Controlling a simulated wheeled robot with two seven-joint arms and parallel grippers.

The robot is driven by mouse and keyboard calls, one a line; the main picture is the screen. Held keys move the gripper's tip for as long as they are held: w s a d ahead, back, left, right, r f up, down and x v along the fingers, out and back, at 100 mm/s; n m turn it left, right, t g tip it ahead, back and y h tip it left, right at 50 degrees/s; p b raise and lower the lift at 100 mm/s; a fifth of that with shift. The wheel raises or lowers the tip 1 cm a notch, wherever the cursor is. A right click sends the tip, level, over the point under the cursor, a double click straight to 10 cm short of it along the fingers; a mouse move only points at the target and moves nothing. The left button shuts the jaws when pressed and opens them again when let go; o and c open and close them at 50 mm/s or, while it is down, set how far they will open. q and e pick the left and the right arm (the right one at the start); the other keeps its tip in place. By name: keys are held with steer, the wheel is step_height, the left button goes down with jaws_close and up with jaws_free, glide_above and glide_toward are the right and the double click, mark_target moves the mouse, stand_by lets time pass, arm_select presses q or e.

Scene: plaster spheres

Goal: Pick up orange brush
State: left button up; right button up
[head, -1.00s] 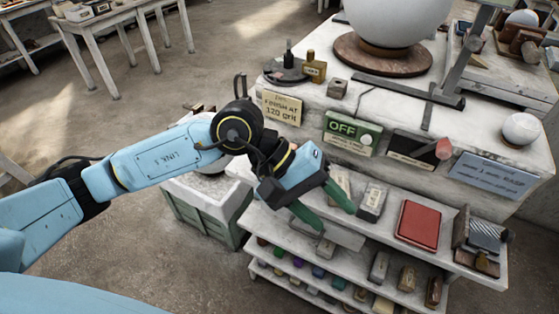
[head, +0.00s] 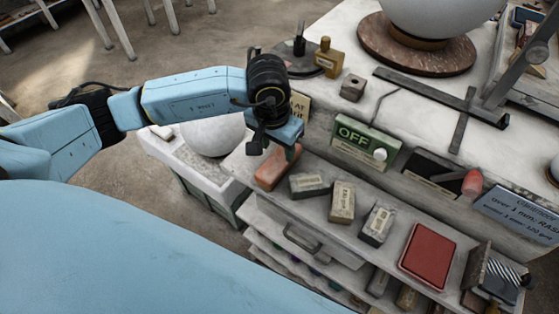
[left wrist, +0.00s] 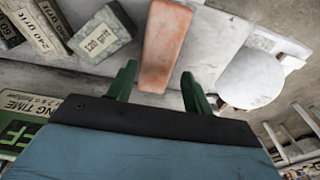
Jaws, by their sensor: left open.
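The orange brush (head: 271,172) looks like a worn orange block and lies at the left end of the upper shelf. It also shows in the left wrist view (left wrist: 166,42), where its near end lies between the two green fingertips. My left gripper (head: 274,152) is over the brush in the head view and hides part of it. In the left wrist view the fingers (left wrist: 158,74) are apart, with a gap on each side of the brush. I cannot tell how far above the shelf they are. My right gripper is not in view.
Several labelled grit blocks (head: 309,185) lie right of the brush, then a red box (head: 428,250). The green OFF sign (head: 362,142) stands behind on the bench front. A white sphere (head: 214,134) sits on a crate at left. A drawer handle (head: 303,240) juts out below.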

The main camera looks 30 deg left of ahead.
mark_target(279, 160)
arm_select(q)
steer(key=shift+f, duration=0.45)
step_height(279, 160, down, 2)
steer(key=shift+d+f+p, duration=0.1)
steer(key=shift+f+p, duration=0.1)
steer(key=shift+p, duration=0.25)
step_height(279, 160, down, 2)
steer(key=shift+w+f, duration=0.15)
steer(key=shift+f, duration=0.45)
steer(key=c, duration=0.7)
steer(key=shift+r+b, duration=0.4)
steer(key=shift+r, duration=4.65)
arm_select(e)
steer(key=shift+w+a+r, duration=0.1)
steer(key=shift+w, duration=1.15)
